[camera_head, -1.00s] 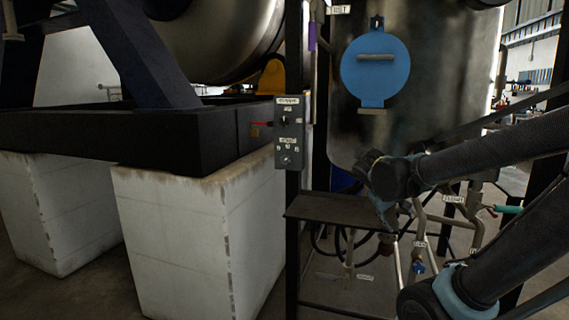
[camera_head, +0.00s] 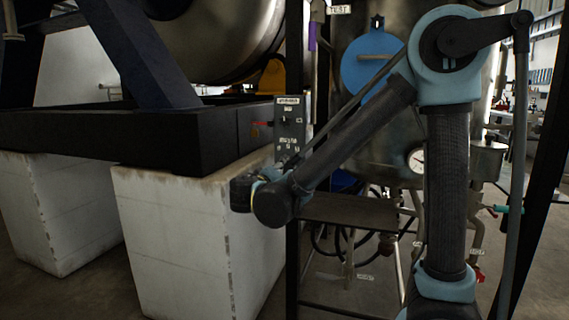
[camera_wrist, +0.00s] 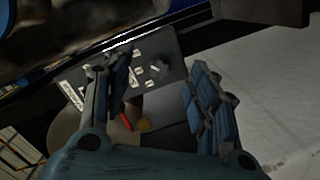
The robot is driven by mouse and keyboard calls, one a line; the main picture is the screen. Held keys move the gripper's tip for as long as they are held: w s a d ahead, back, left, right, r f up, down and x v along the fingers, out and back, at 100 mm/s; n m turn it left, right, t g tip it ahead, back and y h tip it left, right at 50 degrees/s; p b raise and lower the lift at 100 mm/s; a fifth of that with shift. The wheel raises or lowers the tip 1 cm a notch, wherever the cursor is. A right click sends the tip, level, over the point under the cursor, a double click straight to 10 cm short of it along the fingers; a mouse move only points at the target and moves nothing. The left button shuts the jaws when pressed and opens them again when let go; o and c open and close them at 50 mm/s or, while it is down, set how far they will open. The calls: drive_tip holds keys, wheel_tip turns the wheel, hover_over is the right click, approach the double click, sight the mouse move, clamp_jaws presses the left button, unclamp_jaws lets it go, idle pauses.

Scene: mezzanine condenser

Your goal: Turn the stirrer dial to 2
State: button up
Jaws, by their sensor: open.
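The grey control panel (camera_head: 290,120) is on the dark upright post in the head view. Its upper part shows a label and a small control; its lower label and numbers are partly visible. My arm covers its lower end, where a round dial showed earlier. In the wrist view the panel (camera_wrist: 148,58) lies tilted beyond the fingers, with white labels and a small pale knob (camera_wrist: 158,68). I cannot read which label marks the stirrer dial. My gripper (camera_wrist: 152,100) is open and empty, its fingers apart in front of the panel. In the head view its fingers are not clearly seen.
A red lever (camera_head: 262,124) sits left of the panel by the black beam (camera_head: 180,136). White plinths (camera_head: 190,230) stand below it. A steel vessel with a blue round cover (camera_head: 362,60) stands at right. A dark shelf (camera_head: 350,210) is below.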

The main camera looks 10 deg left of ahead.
drive_tip(key=s+a+t, duration=0.1)
drive_tip(key=s+a, duration=0.2)
drive_tip(key=a, duration=0.1)
drive_tip(key=shift+n+y, duration=0.3)
drive_tip(key=shift+y, duration=0.3)
drive_tip(key=w, duration=0.6)
drive_tip(key=w+d, duration=0.1)
drive_tip(key=w, duration=1)
drive_tip(key=shift+w+d+r, duration=0.2)
drive_tip(key=shift+w+r, duration=0.1)
drive_tip(key=shift+w, duration=0.05)
drive_tip(key=c, duration=1.1)
